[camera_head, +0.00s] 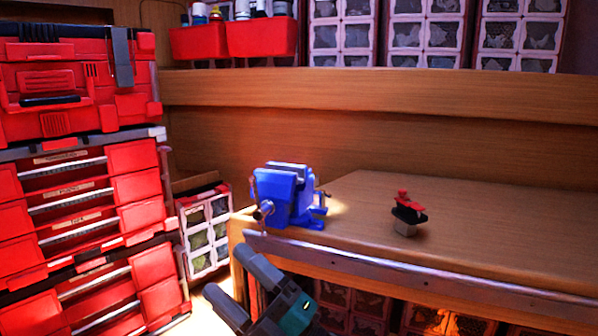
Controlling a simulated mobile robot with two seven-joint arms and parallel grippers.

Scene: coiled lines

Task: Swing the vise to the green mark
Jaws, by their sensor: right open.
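The blue vise (287,196) stands on the near left corner of the wooden workbench (350,225). Its grey jaws are on top, and a handle and screw end stick out at its front left. My right gripper (230,274) is at the bottom middle, below and in front of the vise. It is open and empty, its two dark grey fingers pointing up and left, apart from the vise. I cannot make out a green mark on the bench or vise. My left gripper is not in view.
A small red and black object on a light block (406,212) sits on the bench right of the vise. A metal strip (400,270) edges the bench. Red stacked toolboxes (80,200) fill the left. Red bins (262,37) are on a shelf behind. The right benchtop is clear.

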